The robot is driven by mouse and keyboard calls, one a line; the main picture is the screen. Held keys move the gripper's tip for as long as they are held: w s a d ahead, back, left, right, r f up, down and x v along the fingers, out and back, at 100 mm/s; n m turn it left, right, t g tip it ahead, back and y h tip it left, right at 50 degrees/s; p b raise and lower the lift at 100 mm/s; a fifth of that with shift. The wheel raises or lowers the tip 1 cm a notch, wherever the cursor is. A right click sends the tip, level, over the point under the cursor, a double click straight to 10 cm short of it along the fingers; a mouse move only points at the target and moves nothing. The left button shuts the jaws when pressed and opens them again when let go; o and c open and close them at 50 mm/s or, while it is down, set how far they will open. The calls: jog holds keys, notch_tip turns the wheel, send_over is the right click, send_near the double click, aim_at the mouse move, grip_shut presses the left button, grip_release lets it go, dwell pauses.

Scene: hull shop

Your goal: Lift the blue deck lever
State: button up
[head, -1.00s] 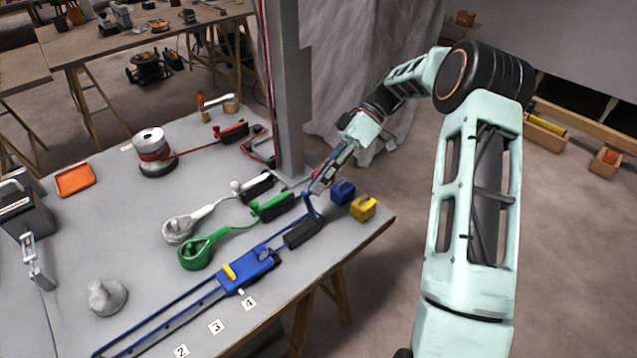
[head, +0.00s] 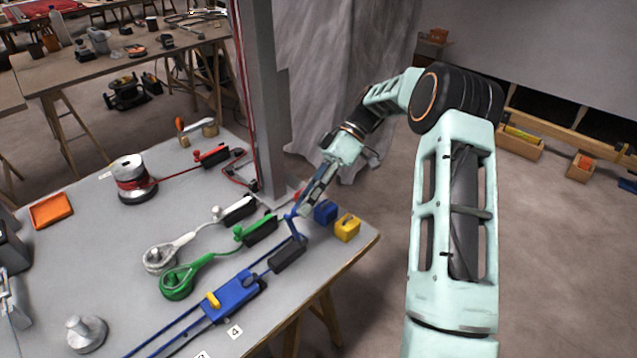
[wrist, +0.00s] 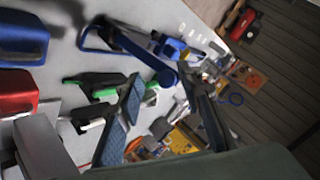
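The blue deck lever (head: 295,229) stands tilted up from a black clutch body (head: 288,254) near the right edge of the grey bench. In the wrist view the blue lever (wrist: 166,77) has its rounded end near the gap between my fingertips. My gripper (head: 301,208) is at the lever's upper end in the head view. In the wrist view my gripper (wrist: 160,72) has its two fingers spread apart, with gaps beside the lever. I cannot tell whether a finger touches it.
A blue block (head: 325,212) and a yellow block (head: 347,228) sit right of the lever. A green lever body (head: 262,231) and a white-knobbed one (head: 238,210) lie to its left. A grey post (head: 262,100) rises behind. A blue-railed slider (head: 233,298) lies in front.

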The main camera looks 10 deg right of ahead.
jog(key=v, duration=1.1)
jog(key=shift+d, duration=0.1)
